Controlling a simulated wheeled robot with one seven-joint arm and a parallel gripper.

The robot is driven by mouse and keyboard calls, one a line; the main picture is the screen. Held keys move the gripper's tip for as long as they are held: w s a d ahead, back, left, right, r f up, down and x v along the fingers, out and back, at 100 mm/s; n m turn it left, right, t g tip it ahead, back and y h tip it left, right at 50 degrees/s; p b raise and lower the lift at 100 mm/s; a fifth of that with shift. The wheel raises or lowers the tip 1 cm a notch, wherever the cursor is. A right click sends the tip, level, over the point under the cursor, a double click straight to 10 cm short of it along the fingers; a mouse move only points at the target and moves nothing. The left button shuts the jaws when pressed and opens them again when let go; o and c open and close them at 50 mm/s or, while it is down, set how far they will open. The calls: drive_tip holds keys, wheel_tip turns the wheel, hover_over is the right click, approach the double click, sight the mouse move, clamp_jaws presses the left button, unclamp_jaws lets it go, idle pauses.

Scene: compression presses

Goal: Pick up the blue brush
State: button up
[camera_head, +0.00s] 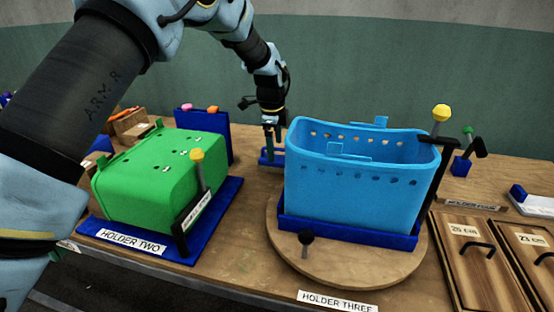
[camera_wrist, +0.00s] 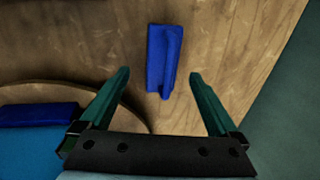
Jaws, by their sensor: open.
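The blue brush (camera_wrist: 158,62) lies on the wooden table, a flat dark blue block with a raised handle along one side. In the wrist view it sits just beyond and between my open fingers, apart from them. My gripper (camera_wrist: 158,95) is open and empty. In the head view my gripper (camera_head: 271,138) points down behind the gap between the green bin and the light blue basket. The brush (camera_head: 267,157) shows there under the fingers, partly hidden by them and by the basket.
The light blue basket (camera_head: 345,190) stands in a blue holder on a round wooden turntable (camera_head: 330,268), close to my gripper. The green bin (camera_head: 150,185) sits in holder two at left. A blue upright panel (camera_head: 222,140) stands behind it. Wooden doors (camera_head: 478,262) lie at right.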

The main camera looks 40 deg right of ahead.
sight(276, 158)
drive_tip(key=shift+w+d+f+p, duration=0.2)
drive_tip(key=shift+f+p, duration=0.35)
drive_tip(key=shift+f, duration=0.45)
drive_tip(key=shift+w+d+f+p, duration=0.1)
drive_tip(key=shift+d+f+p, duration=0.15)
drive_tip(key=shift+f+p, duration=0.6)
drive_tip(key=shift+w+d+f+p, duration=0.1)
drive_tip(key=shift+d+f+p, duration=0.15)
drive_tip(key=shift+f, duration=0.95)
drive_tip(key=c, duration=1.5)
wheel_tip(276, 158, up, 10)
drive_tip(key=b, duration=0.4)
